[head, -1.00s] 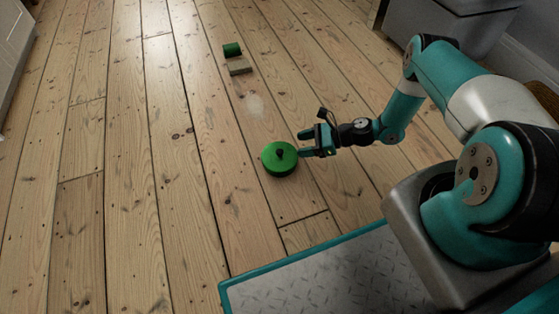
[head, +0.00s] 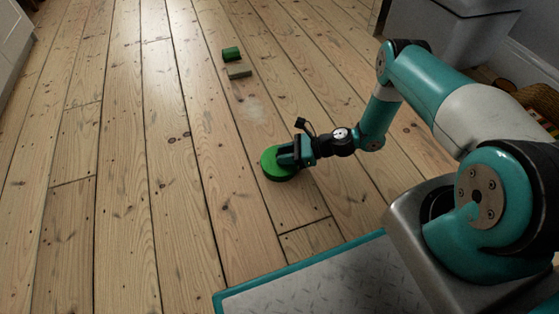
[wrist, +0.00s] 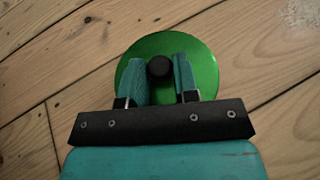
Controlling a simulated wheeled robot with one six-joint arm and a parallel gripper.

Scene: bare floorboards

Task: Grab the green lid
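The green lid (head: 272,174) is a round disc lying flat on the floorboards. In the wrist view the lid (wrist: 206,66) shows beneath my fingers, with its dark round knob (wrist: 159,67) between the two fingertips. My gripper (head: 281,154) is over the lid in the head view, reaching in from the right and hiding its knob there. The lid appears to rest on the floor.
A green block (head: 231,54) and a grey-beige block (head: 239,73) lie farther back on the floor. A grey bin (head: 440,35) stands at the back right, and a wicker basket (head: 520,90) is partly hidden behind my arm. The floor on the left is clear.

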